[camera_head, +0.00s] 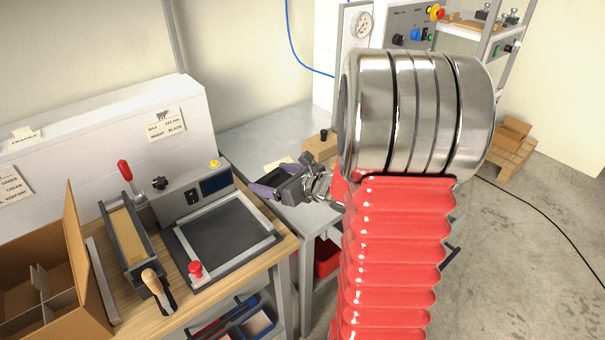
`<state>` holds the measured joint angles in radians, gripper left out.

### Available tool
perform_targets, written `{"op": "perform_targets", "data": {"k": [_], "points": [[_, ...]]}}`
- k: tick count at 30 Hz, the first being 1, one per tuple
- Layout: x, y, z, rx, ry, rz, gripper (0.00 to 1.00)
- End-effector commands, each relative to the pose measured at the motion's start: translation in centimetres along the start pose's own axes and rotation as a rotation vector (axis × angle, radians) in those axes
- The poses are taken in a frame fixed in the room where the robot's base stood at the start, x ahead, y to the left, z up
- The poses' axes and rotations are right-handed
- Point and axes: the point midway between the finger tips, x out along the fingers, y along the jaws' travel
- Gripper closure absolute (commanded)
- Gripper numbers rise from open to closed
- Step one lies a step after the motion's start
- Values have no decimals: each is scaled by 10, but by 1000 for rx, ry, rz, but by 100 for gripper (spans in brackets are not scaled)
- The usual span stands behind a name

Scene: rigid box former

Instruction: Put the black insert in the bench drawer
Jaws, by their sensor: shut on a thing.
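My gripper (282,178), with purple fingers, is in the middle of the view beyond the right end of the wooden bench. It is shut on a small dark box-like piece, which looks like the black insert (291,190), and holds it in the air near the grey table. My red-sleeved arm hides much of the right side. Below the bench's front edge, an open drawer-like tray (262,301) shows blue and red bins or compartments. My gripper is above and to the right of it. The cut-off view hides part of this tray.
A machine with a dark plate (222,236) and a red knob (196,269) stands on the wooden bench (176,318). A long grey trough (125,244) and an open cardboard box (72,249) are at left. A red bin (327,257) sits under the grey table (257,132).

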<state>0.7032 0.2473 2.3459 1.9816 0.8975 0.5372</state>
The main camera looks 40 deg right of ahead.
Motion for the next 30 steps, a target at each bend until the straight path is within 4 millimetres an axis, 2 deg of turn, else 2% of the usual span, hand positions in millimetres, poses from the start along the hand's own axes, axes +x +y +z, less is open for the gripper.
{"op": "perform_targets", "data": {"k": [1, 6, 13, 18, 30], "points": [[9, 17, 3, -7, 0, 19, 40], [32, 63, 8, -23, 3, 60, 40], [50, 114, 10, -39, 12, 104, 40], [54, 128, 10, -44, 14, 115, 40], [54, 127, 10, -43, 14, 114, 40]]}}
